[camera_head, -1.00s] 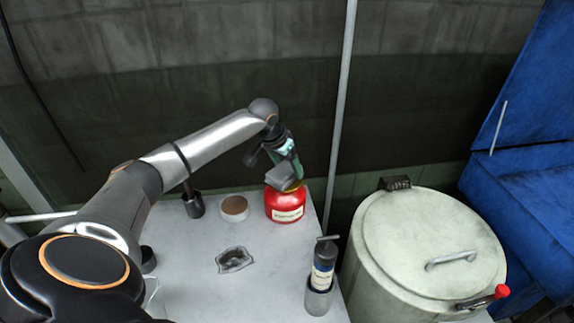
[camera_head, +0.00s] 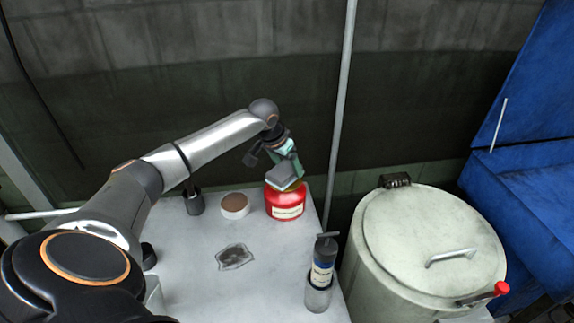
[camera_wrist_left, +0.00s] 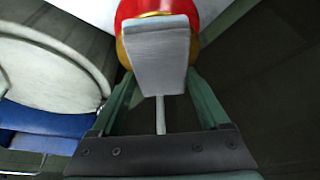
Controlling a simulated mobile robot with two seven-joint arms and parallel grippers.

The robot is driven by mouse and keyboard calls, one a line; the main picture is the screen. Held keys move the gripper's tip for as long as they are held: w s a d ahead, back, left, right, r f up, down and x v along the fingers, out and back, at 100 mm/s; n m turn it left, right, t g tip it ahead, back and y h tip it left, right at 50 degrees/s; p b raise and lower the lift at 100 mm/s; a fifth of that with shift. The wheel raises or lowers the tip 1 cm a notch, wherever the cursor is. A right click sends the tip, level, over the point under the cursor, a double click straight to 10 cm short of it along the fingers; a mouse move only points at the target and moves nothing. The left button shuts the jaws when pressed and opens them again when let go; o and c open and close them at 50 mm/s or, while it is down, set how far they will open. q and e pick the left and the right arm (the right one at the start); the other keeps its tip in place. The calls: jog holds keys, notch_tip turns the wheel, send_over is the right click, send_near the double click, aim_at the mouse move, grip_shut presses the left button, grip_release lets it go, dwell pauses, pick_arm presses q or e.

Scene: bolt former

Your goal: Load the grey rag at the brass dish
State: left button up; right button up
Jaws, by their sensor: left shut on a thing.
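The grey rag (camera_head: 284,179), a folded flat pad, is held by my left gripper (camera_head: 283,160) over the top of a red can (camera_head: 285,205). In the left wrist view the rag (camera_wrist_left: 157,55) sits between the green fingers of my left gripper (camera_wrist_left: 160,85), which are shut on it. The brass dish (camera_wrist_left: 121,52) shows there as a gold rim on the red can, partly hidden behind the rag. In the head view the rag and gripper cover most of the dish. Whether the rag touches the dish I cannot tell. My right gripper is out of view.
On the pale table (camera_head: 190,265) stand a round brown-topped tin (camera_head: 235,206), a dark crumpled patch (camera_head: 234,257) and a dark canister in a grey holder (camera_head: 321,270). A large lidded drum (camera_head: 425,245) stands to the right. A thin pole (camera_head: 341,120) rises behind the can.

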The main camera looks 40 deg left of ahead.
aim_at(287, 168)
pick_arm(q)
jog(key=shift+r+p, duration=1.2)
jog(key=shift+r, duration=2.3)
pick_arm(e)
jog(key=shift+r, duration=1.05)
